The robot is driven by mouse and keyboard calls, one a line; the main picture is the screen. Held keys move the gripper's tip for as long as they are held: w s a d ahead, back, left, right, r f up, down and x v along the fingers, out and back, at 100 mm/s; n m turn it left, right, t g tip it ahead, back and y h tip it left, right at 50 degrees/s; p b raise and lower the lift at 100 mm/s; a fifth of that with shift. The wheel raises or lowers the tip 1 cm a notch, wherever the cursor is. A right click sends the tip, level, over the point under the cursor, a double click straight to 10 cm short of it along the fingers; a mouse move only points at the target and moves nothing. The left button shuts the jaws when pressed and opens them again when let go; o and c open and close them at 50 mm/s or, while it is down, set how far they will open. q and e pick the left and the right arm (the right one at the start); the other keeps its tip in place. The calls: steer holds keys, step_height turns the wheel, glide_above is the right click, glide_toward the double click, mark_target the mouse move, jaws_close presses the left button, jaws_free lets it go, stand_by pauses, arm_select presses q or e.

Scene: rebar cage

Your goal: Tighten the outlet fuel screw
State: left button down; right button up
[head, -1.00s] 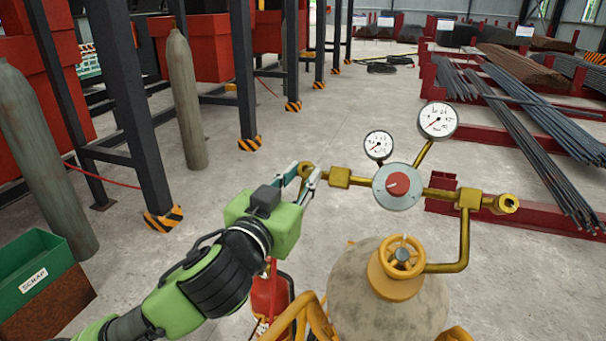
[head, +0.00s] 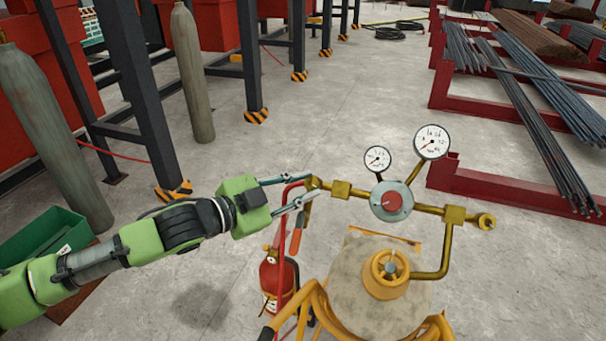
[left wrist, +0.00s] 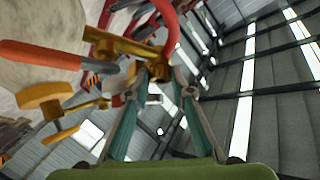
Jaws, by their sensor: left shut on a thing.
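The regulator (head: 391,201) is a grey round body with a red knob and brass arms, standing above a pale tank (head: 350,270). At the end of its left brass arm is a brass outlet fitting (head: 318,184), which I take for the outlet fuel screw. My left gripper (head: 311,187) comes in from the left, with its two teal fingers closed on this fitting. In the left wrist view the fingers converge on the brass end (left wrist: 160,72), whose gripped part is mostly hidden. A red hose (head: 285,195) loops close by the fitting. My right gripper is out of view.
An orange-red handle (head: 296,242) hangs under the fitting; it also shows in the left wrist view (left wrist: 55,55). A red extinguisher-like bottle (head: 273,282) stands below. Two gauges (head: 432,142) rise above the regulator. Grey cylinders stand at left, rebar racks (head: 545,195) at right.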

arm_select(q)
steer(key=shift+w+a+r+m+g+p, duration=0.1)
steer(key=shift+m+g+p, duration=0.2)
steer(key=shift+m+p, duration=0.25)
steer(key=c, duration=2)
jaws_free()
steer(key=shift+c, duration=0.2)
steer(key=v, duration=1.2)
